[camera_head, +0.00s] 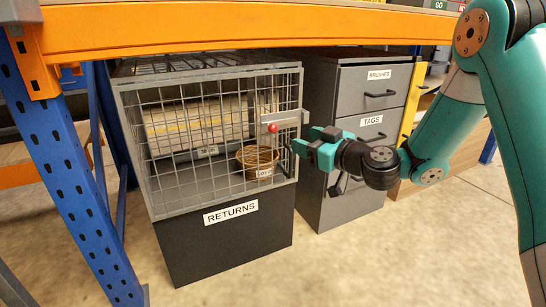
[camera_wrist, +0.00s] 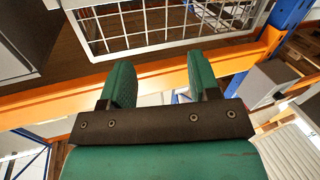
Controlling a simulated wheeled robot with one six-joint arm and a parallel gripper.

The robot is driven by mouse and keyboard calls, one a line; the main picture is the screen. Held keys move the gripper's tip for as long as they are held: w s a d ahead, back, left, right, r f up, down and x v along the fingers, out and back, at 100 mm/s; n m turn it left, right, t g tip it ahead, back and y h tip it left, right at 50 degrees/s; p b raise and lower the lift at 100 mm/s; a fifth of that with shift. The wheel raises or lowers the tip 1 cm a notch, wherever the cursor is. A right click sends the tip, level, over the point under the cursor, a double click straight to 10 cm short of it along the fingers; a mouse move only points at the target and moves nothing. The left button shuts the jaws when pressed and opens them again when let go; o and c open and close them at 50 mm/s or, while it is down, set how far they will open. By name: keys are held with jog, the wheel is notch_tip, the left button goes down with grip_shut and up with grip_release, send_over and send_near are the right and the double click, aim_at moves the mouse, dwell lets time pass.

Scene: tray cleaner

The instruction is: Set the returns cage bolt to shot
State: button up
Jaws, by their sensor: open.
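The returns cage (camera_head: 207,72) is a grey wire-mesh box on a dark base with a RETURNS label (camera_head: 231,212). Its bolt (camera_head: 287,118) is a grey fitting at the right edge of the mesh front, with a red knob (camera_head: 272,128) at its left. I cannot tell from this view whether the bolt is shot or drawn. My gripper (camera_head: 306,147) is at the cage's right front edge, below and right of the red knob, apart from it. In the wrist view my gripper (camera_wrist: 160,84) shows two teal fingers apart with nothing between them.
Inside the cage are a round brown tub (camera_head: 257,162) and a tan box (camera_head: 197,124). A grey drawer cabinet (camera_head: 333,90) stands close on the right, behind my gripper. An orange beam (camera_head: 240,26) crosses above, and a blue post (camera_head: 62,150) stands left. The front floor is clear.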

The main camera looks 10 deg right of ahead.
aim_at(276, 129)
notch_tip(276, 129, down, 3)
jog(key=w+d+t+h+b, duration=0.1)
jog(key=d, duration=0.1)
jog(key=shift+m, duration=0.4)
jog(key=x, duration=0.5)
jog(key=p+x, duration=0.1)
jog(key=x, duration=0.5)
jog(key=p+x, duration=0.1)
jog(key=x, duration=0.5)
jog(key=shift+w+d, duration=0.3)
jog(key=shift+w, duration=0.05)
